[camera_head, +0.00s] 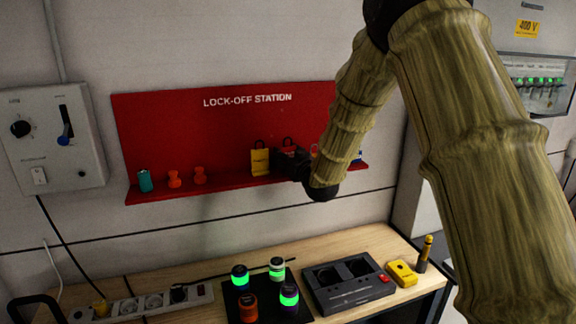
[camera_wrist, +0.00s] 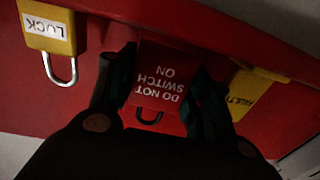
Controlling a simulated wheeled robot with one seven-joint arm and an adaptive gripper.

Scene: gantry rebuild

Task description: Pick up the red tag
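The red tag (camera_wrist: 160,82) is a small red lock-shaped block with a dark shackle, lettered "DO NOT SWITCH ON". It appears upside down in the wrist view, against the red station. My gripper (camera_wrist: 160,95) has one dark finger on each side of it, very close to its edges. I cannot tell whether the fingers press on it. In the head view my gripper (camera_head: 290,163) is at the shelf, and it and my arm cover most of the tag.
A yellow lock (camera_wrist: 47,28) and another yellow tag (camera_wrist: 255,92) stand close on either side of my fingers. The red lock-off station (camera_head: 160,125) has orange and teal items on its shelf.

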